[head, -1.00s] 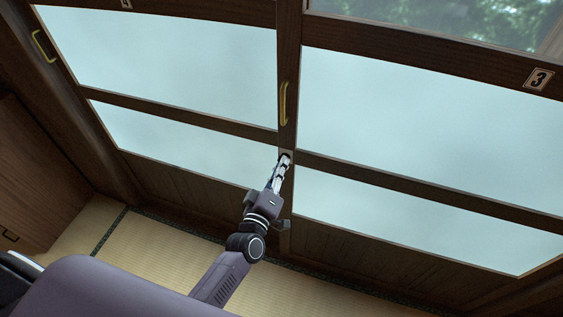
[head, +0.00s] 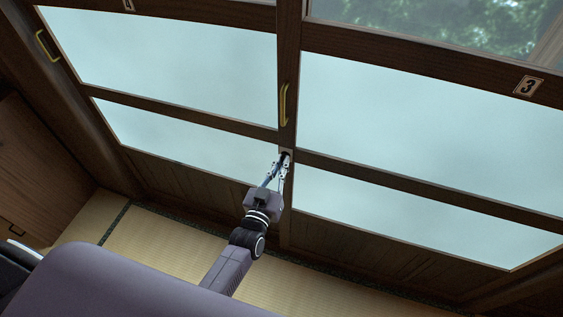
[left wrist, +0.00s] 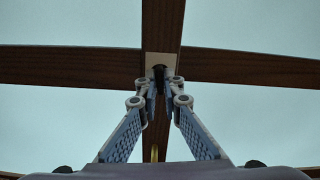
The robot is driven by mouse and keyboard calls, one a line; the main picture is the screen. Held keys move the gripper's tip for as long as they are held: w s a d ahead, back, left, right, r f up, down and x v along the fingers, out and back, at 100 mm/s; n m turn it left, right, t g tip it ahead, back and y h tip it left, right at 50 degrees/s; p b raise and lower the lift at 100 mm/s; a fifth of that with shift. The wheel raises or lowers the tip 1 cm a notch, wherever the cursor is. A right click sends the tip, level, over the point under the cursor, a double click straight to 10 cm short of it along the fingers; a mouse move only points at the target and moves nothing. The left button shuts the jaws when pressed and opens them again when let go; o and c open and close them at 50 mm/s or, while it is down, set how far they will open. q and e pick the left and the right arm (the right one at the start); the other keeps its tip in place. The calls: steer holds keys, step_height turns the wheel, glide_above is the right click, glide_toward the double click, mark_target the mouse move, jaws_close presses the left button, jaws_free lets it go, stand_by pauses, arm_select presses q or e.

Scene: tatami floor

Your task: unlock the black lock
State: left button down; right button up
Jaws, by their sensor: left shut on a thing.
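The black lock (head: 287,154) sits on a pale plate (left wrist: 152,60) on the dark wooden post between the two glazed door panels, below the yellow handle. It also shows as a small dark piece in the left wrist view (left wrist: 159,71). My left gripper (head: 284,158) reaches up to it, and its fingertips (left wrist: 159,86) are shut on the lock's small dark knob. The fingers hide much of the lock. My right gripper is in neither view.
A yellow handle (head: 284,104) stands on the post just above my left gripper. Another handle (head: 47,46) is at the far left. Frosted panes (head: 400,115) fill the doors. Tatami (head: 160,240) lies below, and a wooden cabinet (head: 40,175) stands at the left.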

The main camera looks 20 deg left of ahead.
arm_select(q)
steer(key=shift+f+m, duration=0.1)
steer(key=shift+m, duration=0.5)
steer(key=c, duration=2.1)
jaws_free()
steer(key=s, duration=1.2)
steer(key=shift+a, duration=0.2)
